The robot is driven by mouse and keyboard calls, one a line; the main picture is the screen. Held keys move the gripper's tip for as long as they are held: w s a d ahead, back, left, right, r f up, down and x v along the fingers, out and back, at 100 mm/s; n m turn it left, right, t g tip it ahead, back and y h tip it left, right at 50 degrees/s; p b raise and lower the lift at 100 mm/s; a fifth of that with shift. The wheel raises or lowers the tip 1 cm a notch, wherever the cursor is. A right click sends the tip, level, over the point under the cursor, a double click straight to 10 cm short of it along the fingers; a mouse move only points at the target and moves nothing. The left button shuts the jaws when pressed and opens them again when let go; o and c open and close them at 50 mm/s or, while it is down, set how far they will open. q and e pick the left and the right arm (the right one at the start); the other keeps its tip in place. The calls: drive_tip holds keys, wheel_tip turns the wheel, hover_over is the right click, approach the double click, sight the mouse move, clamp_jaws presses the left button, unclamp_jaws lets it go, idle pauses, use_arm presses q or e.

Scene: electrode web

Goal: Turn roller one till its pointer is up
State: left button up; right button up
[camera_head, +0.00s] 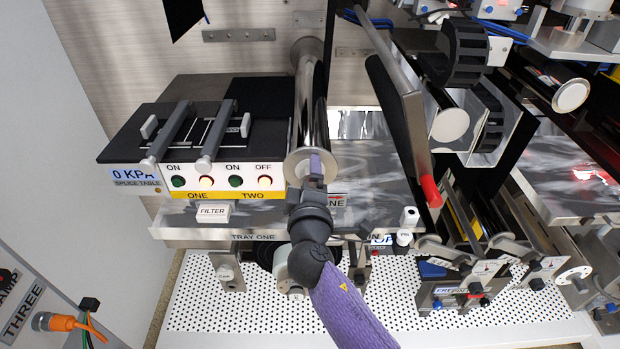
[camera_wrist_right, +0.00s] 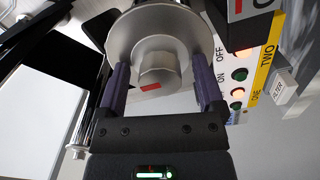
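Roller one (camera_head: 313,100) is a long shiny metal cylinder in the head view, with its round end facing me above a partly covered label that reads ONE. In the right wrist view its end is a grey flange (camera_wrist_right: 122,40) with a hex hub (camera_wrist_right: 160,62). A small red mark (camera_wrist_right: 150,87), apparently the pointer, is on the hub's lower edge in that picture. My right gripper (camera_head: 312,168) is at the roller's end. Its purple fingers (camera_wrist_right: 163,90) are open on either side of the hub, with gaps to it. My left gripper is not in view.
The splice table (camera_head: 135,178) with buttons stands left of the roller. A filter block (camera_head: 213,212) sits below it. A dark bar with a red tip (camera_head: 430,191) and another roller end (camera_head: 450,125) are to the right. A perforated plate (camera_head: 200,300) lies below.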

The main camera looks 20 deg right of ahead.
drive_tip(key=shift+s, duration=0.15)
drive_tip(key=b+v, duration=0.2)
drive_tip(key=v, duration=0.7)
drive_tip(key=shift+s+a, duration=0.15)
drive_tip(key=shift+s, duration=0.2)
